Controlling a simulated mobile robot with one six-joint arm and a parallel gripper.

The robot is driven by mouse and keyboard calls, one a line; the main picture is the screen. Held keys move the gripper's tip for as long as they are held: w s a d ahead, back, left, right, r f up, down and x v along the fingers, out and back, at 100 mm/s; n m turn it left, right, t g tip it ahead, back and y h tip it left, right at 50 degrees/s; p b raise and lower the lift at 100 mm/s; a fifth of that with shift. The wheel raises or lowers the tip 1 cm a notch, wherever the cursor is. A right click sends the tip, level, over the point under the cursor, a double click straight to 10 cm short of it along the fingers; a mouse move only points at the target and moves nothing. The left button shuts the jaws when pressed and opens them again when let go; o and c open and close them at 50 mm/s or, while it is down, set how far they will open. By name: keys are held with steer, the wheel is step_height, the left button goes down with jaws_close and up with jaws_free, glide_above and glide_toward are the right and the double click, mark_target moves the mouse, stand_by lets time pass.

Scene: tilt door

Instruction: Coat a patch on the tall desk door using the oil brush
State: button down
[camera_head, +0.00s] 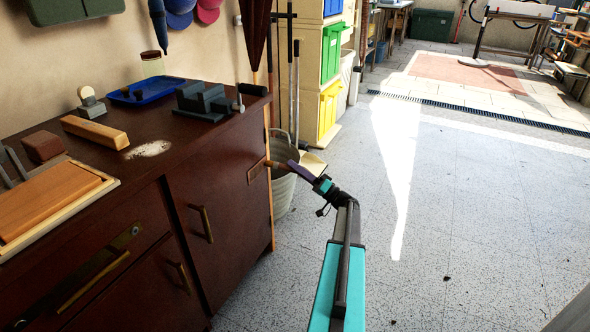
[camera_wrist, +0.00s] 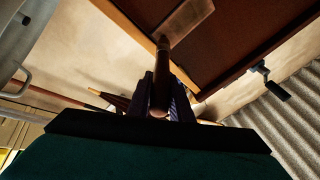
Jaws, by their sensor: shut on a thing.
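The tall desk door (camera_head: 228,190) is dark red-brown, appears shut, and has a brass handle (camera_head: 206,225). A small, paler rectangular patch (camera_head: 256,170) lies near its upper right edge. The patch also shows at the top of the wrist view (camera_wrist: 188,20). My gripper (camera_head: 297,168) is to the right of the door, shut on the wooden handle of the oil brush (camera_head: 276,164). In the wrist view the brush (camera_wrist: 160,75) points from between my fingers (camera_wrist: 160,100) toward the patch. Its tip is at or very near the patch's edge; I cannot tell whether it touches.
The desk top (camera_head: 150,178) carries a vise (camera_head: 205,100), a blue tray (camera_head: 147,90), a wooden block (camera_head: 95,131) and a pale powder spot (camera_head: 148,149). A grey bin (camera_head: 283,190) stands just behind my gripper.

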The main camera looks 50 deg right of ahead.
steer(key=shift+s+a+b, duration=0.25)
steer(key=shift+a+b, duration=0.15)
steer(key=shift+a, duration=0.45)
steer(key=shift+s+a+b, duration=0.2)
steer(key=shift+a+b, duration=0.15)
steer(key=shift+a, duration=0.45)
steer(key=shift+s+a+b, duration=0.2)
steer(key=shift+a+b, duration=0.25)
steer(key=shift+a, duration=0.5)
steer(key=shift+s+a+b, duration=0.2)
steer(key=shift+a+b, duration=0.25)
steer(key=shift+a, duration=0.45)
steer(key=shift+s, duration=0.1)
steer(key=shift+s+d+b, duration=0.2)
steer(key=shift+s+d, duration=0.05)
steer(key=shift+s, duration=0.7)
steer(key=shift+s+d+b, duration=0.25)
steer(key=shift+s, duration=0.7)
steer(key=shift+s+d+b, duration=0.2)
steer(key=shift+s+d, duration=0.05)
steer(key=shift+s, duration=0.7)
steer(key=shift+s, duration=0.1)
steer(key=shift+s+d+b, duration=0.15)
steer(key=shift+s+d, duration=0.05)
steer(key=shift+s, duration=0.5)
steer(key=shift+s+d+b, duration=0.15)
steer(key=shift+s, duration=0.5)
